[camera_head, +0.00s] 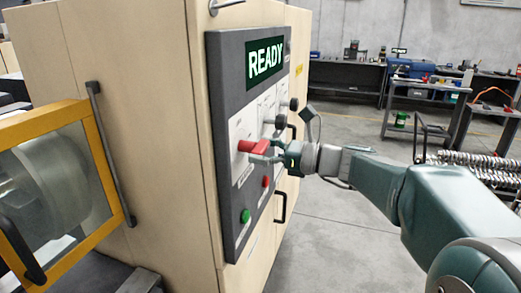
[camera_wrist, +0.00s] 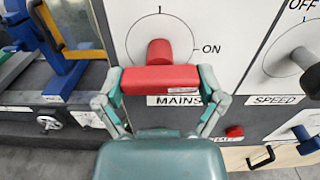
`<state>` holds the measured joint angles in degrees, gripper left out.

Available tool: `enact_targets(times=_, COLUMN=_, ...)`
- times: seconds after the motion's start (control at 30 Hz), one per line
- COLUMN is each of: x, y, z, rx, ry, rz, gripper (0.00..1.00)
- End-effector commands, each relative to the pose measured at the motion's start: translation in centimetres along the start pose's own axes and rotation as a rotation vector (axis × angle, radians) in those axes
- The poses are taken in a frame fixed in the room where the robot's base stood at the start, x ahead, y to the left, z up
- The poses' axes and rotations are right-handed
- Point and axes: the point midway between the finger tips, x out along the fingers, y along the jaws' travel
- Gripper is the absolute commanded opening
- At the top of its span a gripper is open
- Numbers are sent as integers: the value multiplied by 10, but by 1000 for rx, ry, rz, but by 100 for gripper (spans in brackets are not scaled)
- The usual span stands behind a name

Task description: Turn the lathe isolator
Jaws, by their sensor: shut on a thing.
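The lathe isolator is a red handle (camera_wrist: 160,79) on a white plate labelled MAINS, with an ON mark to its right in the wrist view. Its bar lies about level across the picture there, in front of a round red hub. In the head view the red handle (camera_head: 252,147) stands out from the dark control panel (camera_head: 228,95). My gripper (camera_wrist: 161,82) has one finger at each end of the bar and is shut on it. In the head view my gripper (camera_head: 264,150) reaches the handle from the right. A display (camera_head: 265,62) reads READY.
A green button (camera_head: 245,216) and a red button (camera_head: 265,182) sit below the handle. A SPEED knob (camera_wrist: 305,58) is to its right. A yellow-framed window (camera_head: 62,185) is at the left. Workbenches and a cart (camera_head: 425,105) stand behind, with open floor between.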

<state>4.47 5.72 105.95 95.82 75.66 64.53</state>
Motion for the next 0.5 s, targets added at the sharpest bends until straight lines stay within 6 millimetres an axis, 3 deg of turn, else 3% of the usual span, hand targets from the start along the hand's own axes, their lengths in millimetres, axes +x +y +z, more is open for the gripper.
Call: enact_targets(times=0.5, x=0, y=-1, z=0, rx=-413, ry=0, rz=-3, gripper=41)
